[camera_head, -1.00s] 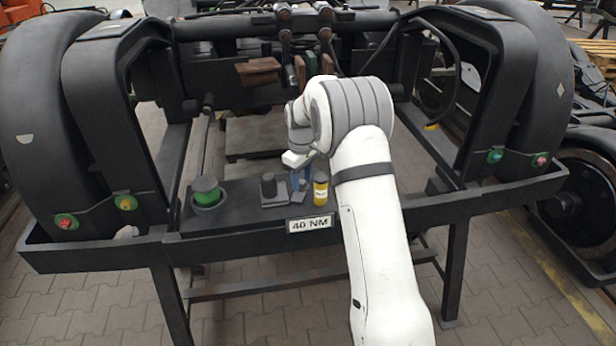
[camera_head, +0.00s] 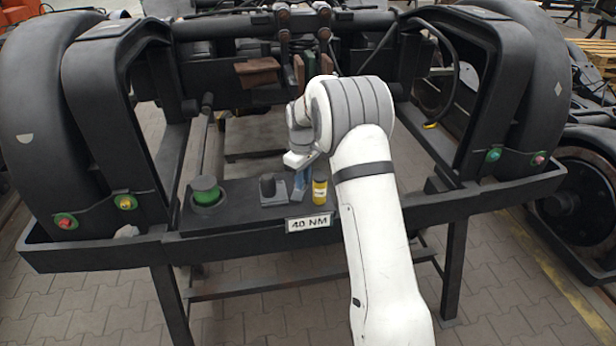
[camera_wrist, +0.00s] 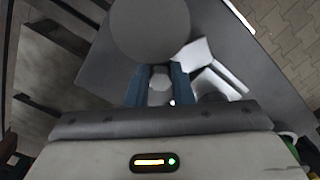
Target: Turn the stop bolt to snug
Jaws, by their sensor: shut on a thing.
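A grey hex bolt head (camera_wrist: 160,82), which looks like the stop bolt, sits between the two blue fingers of my gripper (camera_wrist: 160,88) in the wrist view. The fingers are shut on it from both sides. The bolt itself is hidden there behind the fingers. A white "40 NM" label (camera_head: 309,223) is on the shelf's front edge.
Black curved housings (camera_head: 50,120) flank the frame. Brown blocks (camera_head: 257,72) hang behind.

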